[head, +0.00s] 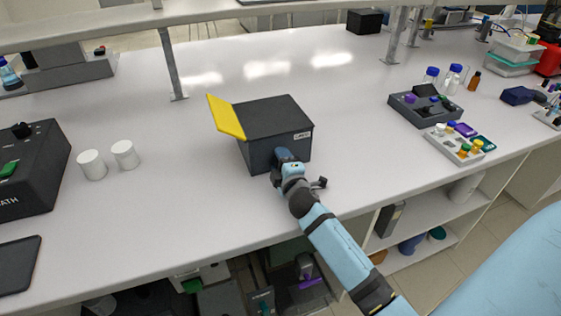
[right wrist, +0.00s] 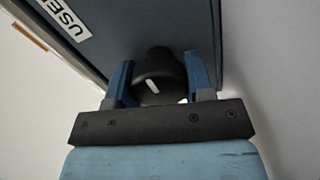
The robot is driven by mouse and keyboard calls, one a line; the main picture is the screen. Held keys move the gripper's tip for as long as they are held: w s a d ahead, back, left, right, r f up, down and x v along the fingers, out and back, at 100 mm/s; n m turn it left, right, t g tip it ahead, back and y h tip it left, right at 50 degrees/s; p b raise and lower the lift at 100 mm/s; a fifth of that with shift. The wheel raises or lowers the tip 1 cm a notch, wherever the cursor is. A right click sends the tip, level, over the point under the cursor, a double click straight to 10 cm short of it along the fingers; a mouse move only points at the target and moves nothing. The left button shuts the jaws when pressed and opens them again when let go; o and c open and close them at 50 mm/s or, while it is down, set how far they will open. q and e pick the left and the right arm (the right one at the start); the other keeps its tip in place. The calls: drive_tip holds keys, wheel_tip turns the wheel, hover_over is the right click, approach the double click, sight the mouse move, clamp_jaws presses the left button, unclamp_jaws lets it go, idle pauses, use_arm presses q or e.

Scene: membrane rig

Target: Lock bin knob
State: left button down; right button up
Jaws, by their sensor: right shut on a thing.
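The bin (head: 272,122) is a dark grey box with a yellow flap (head: 226,116) standing open at its left side, in the middle of the bench in the head view. A white label shows on its front face. My right gripper (head: 284,158) is at the bin's front face, below the label. In the right wrist view, the black knob (right wrist: 158,74) with a white mark sits between the two blue fingers of the right gripper (right wrist: 160,82), which is shut on it. In the head view the gripper hides the knob. My left gripper is not in view.
Two white cups (head: 108,160) stand left of the bin, beside a black device (head: 32,170). Trays with small coloured parts (head: 460,143) and bottles are at the right. A shelf post (head: 172,65) stands behind. The bench around the bin is clear.

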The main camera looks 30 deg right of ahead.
idle(0.5)
drive_tip(key=o, duration=0.9)
drive_tip(key=shift+o, duration=0.2)
drive_tip(key=b+v, duration=0.1)
drive_tip(key=v, duration=1.2)
drive_tip(key=shift+d+f, duration=0.1)
drive_tip(key=shift+s, duration=0.45)
